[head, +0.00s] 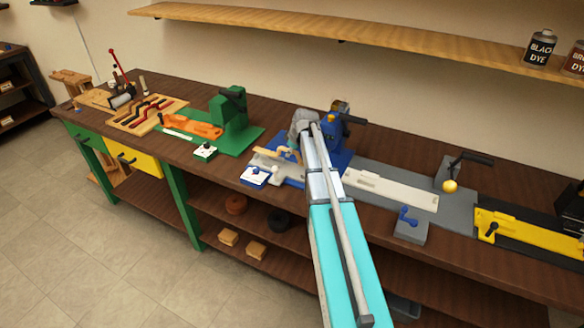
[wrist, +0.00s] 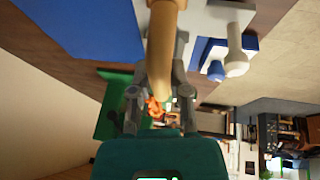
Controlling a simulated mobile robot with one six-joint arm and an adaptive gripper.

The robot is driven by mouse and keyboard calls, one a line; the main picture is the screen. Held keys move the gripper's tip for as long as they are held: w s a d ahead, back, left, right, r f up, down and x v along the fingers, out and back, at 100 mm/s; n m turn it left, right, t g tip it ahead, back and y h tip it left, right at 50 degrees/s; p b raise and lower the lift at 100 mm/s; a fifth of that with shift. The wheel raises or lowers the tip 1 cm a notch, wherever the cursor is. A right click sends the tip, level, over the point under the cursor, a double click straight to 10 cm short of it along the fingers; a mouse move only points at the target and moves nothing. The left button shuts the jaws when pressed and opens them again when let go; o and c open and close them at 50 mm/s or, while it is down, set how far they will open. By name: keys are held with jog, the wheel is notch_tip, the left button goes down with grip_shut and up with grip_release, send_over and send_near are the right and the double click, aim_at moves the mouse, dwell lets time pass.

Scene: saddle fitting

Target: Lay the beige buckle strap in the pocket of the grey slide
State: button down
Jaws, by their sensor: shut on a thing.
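The beige buckle strap (head: 274,152) shows in the head view at the end of my arm, over the blue station. In the wrist view the strap (wrist: 162,45) runs lengthwise between the fingers and out of the top of the picture. My gripper (wrist: 164,75) is shut on it. In the head view the gripper is small and partly hidden by my arm. The grey slide (head: 292,171) lies below the strap on the blue base. In the wrist view a pale grey surface, likely the slide (wrist: 205,18), shows beyond the strap. I cannot make out its pocket.
A white-topped blue button box (head: 254,176) stands at the bench's front edge, left of the slide. A blue press (head: 335,130) stands behind. To the right lies a long cream piece (head: 392,188) on a grey plate. A green station (head: 232,118) stands to the left.

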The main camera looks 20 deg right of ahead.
aim_at(291, 168)
jog(key=shift+s+d+f, duration=0.15)
jog(key=shift+d+f, duration=0.15)
jog(key=shift+f, duration=0.1)
jog(key=shift+s+d+f+b, duration=0.1)
jog(key=shift+d+f+b, duration=0.1)
jog(key=shift+f+b, duration=0.3)
jog(key=shift+s+d+f+b, duration=0.1)
jog(key=shift+d+f+b, duration=0.05)
jog(key=shift+f+b, duration=1.4)
jog(key=shift+b, duration=0.15)
jog(key=c, duration=0.6)
grip_release()
